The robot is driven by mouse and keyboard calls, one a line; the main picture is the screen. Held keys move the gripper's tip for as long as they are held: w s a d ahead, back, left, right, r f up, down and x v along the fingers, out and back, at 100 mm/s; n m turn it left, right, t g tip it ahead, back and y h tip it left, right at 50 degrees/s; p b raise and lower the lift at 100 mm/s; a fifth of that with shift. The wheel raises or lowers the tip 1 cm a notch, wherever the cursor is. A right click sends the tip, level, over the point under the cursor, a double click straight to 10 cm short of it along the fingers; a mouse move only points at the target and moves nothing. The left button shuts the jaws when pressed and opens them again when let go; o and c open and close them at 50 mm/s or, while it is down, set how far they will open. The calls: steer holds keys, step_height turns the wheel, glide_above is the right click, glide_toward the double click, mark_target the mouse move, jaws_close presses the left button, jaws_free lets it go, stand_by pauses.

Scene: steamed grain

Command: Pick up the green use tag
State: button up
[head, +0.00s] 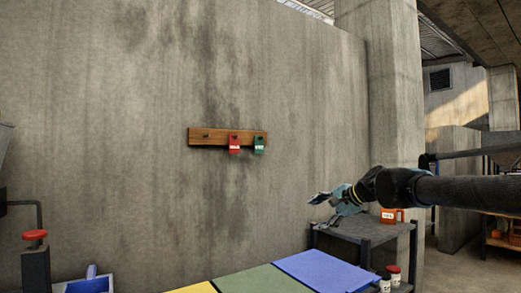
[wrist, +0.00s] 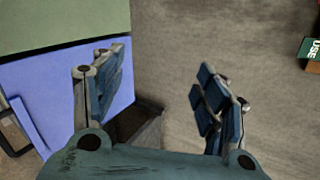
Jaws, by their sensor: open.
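The green use tag (head: 259,145) hangs at the right end of a wooden peg board (head: 205,136) on the concrete wall, beside a red tag (head: 234,144). In the wrist view part of the green tag (wrist: 312,48) shows at the right edge, with "USE" lettering, cut off by the frame. My gripper (head: 322,198) is to the right of and lower than the tag in the head view, apart from it. In the wrist view my gripper (wrist: 160,95) has its fingers spread with nothing between them.
A table with yellow, green and blue panels (head: 325,270) stands below. A dark metal stand (head: 365,228) holds an orange container (head: 389,215). Small white jars with red lids (head: 394,275) stand near the blue panel. The wall around the tags is bare.

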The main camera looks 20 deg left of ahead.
steer(key=w+a+r+m+t+y, duration=0.1)
steer(key=w+a+r+m, duration=0.25)
steer(key=r, duration=0.25)
steer(key=w+a+r+m+t+y, duration=0.1)
steer(key=w+a+r+m+y, duration=0.1)
steer(key=a+r, duration=0.35)
steer(key=m+t+y, duration=0.1)
steer(key=m+t, duration=0.2)
steer(key=m, duration=0.8)
glide_toward(260, 143)
steer(key=shift+x, duration=4.35)
steer(key=shift+s, duration=0.1)
steer(key=c, duration=0.9)
